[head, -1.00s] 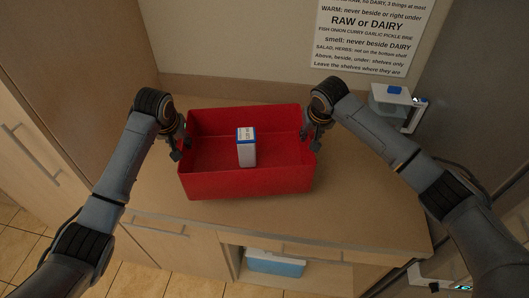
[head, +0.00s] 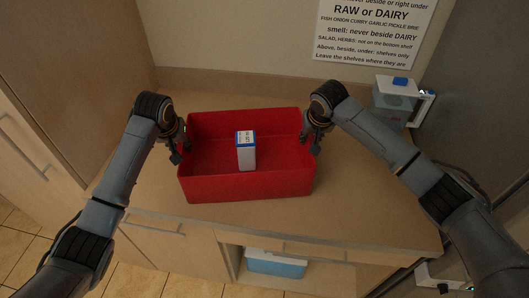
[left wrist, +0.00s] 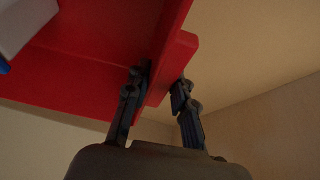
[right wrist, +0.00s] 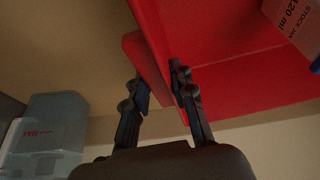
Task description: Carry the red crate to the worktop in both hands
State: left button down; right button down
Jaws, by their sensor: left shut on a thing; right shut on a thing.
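The red crate (head: 248,186) is over the wooden worktop (head: 370,215) in the head view; I cannot tell whether its base touches the top. A white and blue carton (head: 246,152) stands upright inside it. My left gripper (head: 181,149) is shut on the crate's left end wall; the left wrist view shows its fingers (left wrist: 155,100) on both sides of that wall. My right gripper (head: 312,138) is shut on the right end wall, with its fingers (right wrist: 160,95) around it in the right wrist view. The crate's underside is hidden.
A printed sign (head: 375,30) hangs on the back wall. A blue box (head: 275,264) sits in the open shelf below. Bare worktop shows in front of and right of the crate.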

pick_arm(q)
jog(key=c, duration=1.1)
grip_release()
jog(key=shift+s+a, duration=0.1)
jog(key=shift+a, duration=0.1)
pick_arm(e)
jog(key=c, duration=1.1)
grip_release()
jog(key=shift+s+d, duration=0.1)
jog(key=shift+d, duration=0.1)
pick_arm(q)
jog(key=shift+d, duration=0.1)
pick_arm(e)
jog(key=shift+a, duration=0.1)
pick_arm(q)
jog(key=shift+r, duration=0.1)
jog(key=shift+s+r, duration=0.1)
jog(key=shift+r, duration=0.2)
pick_arm(e)
jog(key=shift+r, duration=0.2)
pick_arm(q)
jog(key=v, duration=1.1)
jog(key=shift+s, duration=0.15)
pick_arm(e)
jog(key=v, duration=1.1)
jog(key=shift+s+r, duration=0.2)
jog(key=shift+s, duration=0.05)
